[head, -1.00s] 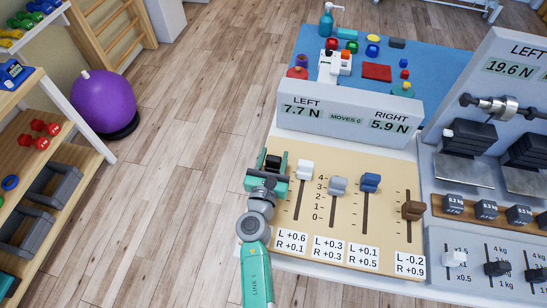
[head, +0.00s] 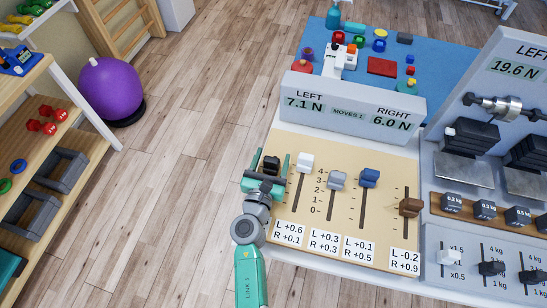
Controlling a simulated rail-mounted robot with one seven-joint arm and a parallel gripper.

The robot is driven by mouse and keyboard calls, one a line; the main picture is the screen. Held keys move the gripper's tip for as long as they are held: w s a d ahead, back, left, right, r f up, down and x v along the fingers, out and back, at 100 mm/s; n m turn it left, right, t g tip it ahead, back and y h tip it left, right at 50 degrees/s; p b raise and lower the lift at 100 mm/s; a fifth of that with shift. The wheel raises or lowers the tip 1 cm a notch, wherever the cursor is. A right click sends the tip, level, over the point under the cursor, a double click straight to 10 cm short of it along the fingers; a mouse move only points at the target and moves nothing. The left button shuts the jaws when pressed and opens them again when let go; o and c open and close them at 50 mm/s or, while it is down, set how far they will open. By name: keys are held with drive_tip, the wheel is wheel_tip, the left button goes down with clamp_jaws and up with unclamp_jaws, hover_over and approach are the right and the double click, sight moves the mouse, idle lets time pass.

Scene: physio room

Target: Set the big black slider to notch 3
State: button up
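The big black slider (head: 271,164) is the leftmost knob on the tan slider board (head: 385,165). It sits a little below the top of its travel, about one notch lower than the white slider. Its slot is hidden under my gripper, so the exact notch is hard to read. My gripper (head: 269,168) is at this slider, with one teal finger on each side. Gaps show between the fingers and the knob, so it looks open. The printed scale (head: 319,190) runs from 4 at the top to 0.
Right of it stand the white slider (head: 305,162), the grey slider (head: 337,179), the blue slider (head: 370,177) and the brown slider (head: 410,207). The display (head: 350,107) behind reads left 7.1 N, right 6.0 N, moves 1. Floor left of the board is clear.

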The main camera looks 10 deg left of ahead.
drive_tip(key=s, duration=0.2)
drive_tip(key=s+p, duration=0.1)
drive_tip(key=s, duration=0.2)
drive_tip(key=s+a, duration=0.1)
drive_tip(key=s, duration=0.1)
drive_tip(key=shift+s, duration=0.35)
drive_tip(key=shift+a, duration=0.1)
